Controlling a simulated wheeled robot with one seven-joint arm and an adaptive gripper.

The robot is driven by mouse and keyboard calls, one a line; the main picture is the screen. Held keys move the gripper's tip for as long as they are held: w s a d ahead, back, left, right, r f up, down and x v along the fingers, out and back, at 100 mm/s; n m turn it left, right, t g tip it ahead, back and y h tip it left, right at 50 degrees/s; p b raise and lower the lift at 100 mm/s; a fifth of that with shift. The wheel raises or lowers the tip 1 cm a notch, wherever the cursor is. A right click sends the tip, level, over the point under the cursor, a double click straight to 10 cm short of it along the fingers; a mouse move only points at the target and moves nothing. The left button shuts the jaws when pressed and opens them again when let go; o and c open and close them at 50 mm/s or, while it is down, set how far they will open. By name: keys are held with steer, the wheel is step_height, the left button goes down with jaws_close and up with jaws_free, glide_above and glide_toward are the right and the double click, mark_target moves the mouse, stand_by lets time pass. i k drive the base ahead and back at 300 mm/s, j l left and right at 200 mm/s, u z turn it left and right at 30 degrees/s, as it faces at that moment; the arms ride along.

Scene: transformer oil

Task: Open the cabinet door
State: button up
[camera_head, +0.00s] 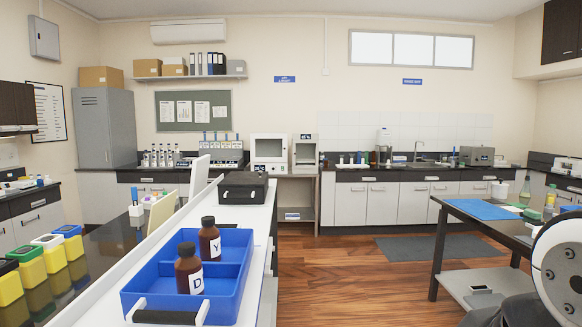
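Several cabinets are in view, and I cannot tell which one the task means. A tall grey cabinet (106,127) stands in the back left corner with its door shut. A dark wall cabinet (562,31) hangs at the top right, cut by the frame edge. Another dark wall cabinet (17,104) hangs at the left edge. My gripper is not in view; only a white and black part of my arm shows at the lower right.
A blue tray (233,290) with two brown bottles (189,269), marked D and Y, sits on the white bench close in front. A black case (243,187) stands behind it. A dark table (490,222) is at right. Wooden floor (330,268) between them is clear.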

mark_target(253, 159)
steer(key=i+z, duration=0.2)
steer(key=z, duration=0.15)
steer(key=i, duration=6.2)
steer(key=i+l+u, duration=0.1)
steer(key=i, duration=0.4)
steer(key=i+l, duration=0.15)
steer(key=i, duration=0.4)
steer(key=i+l+u, duration=0.1)
steer(key=i, duration=0.4)
